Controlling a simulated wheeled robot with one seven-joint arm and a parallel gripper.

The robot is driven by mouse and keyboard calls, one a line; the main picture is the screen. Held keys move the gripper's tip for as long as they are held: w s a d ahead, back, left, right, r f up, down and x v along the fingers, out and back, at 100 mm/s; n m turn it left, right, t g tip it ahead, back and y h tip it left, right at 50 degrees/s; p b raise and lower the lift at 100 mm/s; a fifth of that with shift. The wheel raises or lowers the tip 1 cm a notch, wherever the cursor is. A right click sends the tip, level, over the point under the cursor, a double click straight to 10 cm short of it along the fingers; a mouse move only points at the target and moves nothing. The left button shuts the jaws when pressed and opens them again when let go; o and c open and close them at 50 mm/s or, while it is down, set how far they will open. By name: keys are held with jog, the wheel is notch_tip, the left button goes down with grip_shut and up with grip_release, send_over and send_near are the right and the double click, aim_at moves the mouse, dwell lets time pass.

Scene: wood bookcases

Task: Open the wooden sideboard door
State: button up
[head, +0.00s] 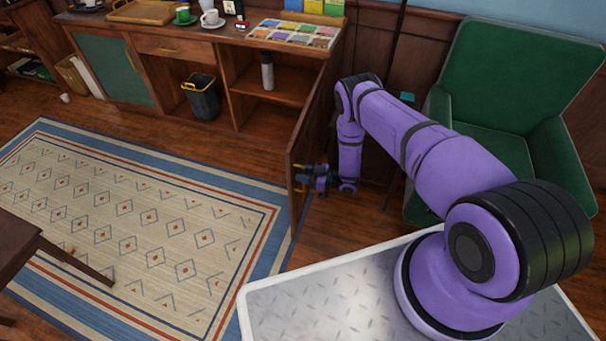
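The wooden sideboard (195,47) stands along the back wall. Its right-hand door (312,120) stands swung out into the room, seen at a steep angle, so the shelf compartment behind it is exposed. The left door (113,68) has a green panel and a brass handle and is closed. My gripper (301,178) is low at the outer part of the right-hand door, on its right side, with the fingers pointing left at the door. The fingers are small and dark here, and whether they hold the door's edge or a handle cannot be told.
A green armchair (520,85) stands right of my arm. A grey-black bin (202,97) sits in the sideboard's middle opening, and a bottle (267,71) stands on the right shelf. A patterned rug (140,225) lies in front. A dark table (25,250) is at the left.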

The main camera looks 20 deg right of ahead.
jog(key=v, duration=1)
jog(key=shift+s+d, duration=0.2)
jog(key=shift+d, duration=0.1)
